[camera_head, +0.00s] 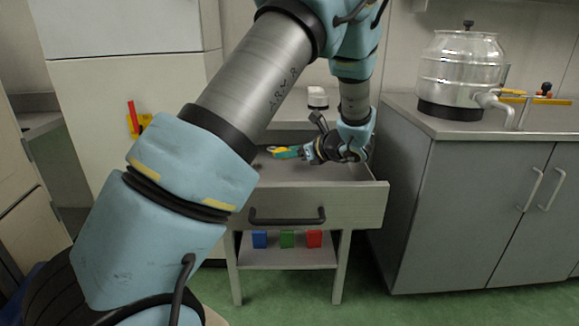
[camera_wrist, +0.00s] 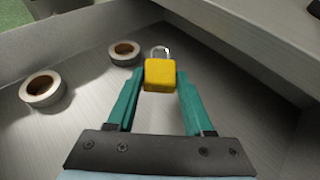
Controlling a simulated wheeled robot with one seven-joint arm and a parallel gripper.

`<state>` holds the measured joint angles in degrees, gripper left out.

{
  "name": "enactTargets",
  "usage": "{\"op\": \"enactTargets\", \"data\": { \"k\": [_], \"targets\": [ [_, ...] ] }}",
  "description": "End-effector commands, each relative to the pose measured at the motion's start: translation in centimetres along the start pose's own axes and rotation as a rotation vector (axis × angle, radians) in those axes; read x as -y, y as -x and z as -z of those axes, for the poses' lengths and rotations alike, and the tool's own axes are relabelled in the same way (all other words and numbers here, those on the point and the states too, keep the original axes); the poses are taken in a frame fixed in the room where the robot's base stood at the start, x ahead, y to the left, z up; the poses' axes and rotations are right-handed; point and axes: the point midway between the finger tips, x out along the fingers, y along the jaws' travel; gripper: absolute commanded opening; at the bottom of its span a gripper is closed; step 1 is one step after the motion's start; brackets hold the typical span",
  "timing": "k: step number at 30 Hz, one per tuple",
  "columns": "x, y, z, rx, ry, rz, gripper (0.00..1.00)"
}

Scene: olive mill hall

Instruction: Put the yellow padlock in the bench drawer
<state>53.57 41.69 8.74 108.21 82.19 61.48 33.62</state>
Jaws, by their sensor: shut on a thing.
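The yellow padlock (camera_wrist: 160,75) with a silver shackle is between the green fingers of my gripper (camera_wrist: 160,88) in the wrist view. The fingers are shut on its sides. In the head view my gripper (camera_head: 290,152) is over the open bench drawer (camera_head: 315,208), and a small bit of yellow padlock (camera_head: 281,150) shows at its fingertips. The drawer's grey floor (camera_wrist: 100,90) lies below the padlock in the wrist view. I cannot tell whether the padlock touches the floor.
Two tape rolls lie in the drawer, one at left (camera_wrist: 43,90) and one further back (camera_wrist: 124,53). A metal vessel (camera_head: 460,70) stands on the right-hand counter.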

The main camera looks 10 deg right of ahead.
Motion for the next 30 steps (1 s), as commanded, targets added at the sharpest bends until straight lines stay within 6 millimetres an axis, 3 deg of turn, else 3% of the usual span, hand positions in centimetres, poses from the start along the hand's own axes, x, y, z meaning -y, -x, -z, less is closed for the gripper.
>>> {"op": "enactTargets", "data": {
  "k": [9,20,21,28,30],
  "targets": [
    [0.0,-1.6,3.8,-0.001,-0.003,0.0,0.0],
    [0.0,-1.7,4.2,0.0,-0.001,0.0,0.0],
    [0.0,-1.7,4.2,-0.001,-0.001,0.0,0.54],
    [0.0,-1.7,4.2,-0.001,-0.001,0.0,0.8],
    [0.0,-1.7,4.2,-0.001,-0.001,0.0,0.82]
  ]
}}
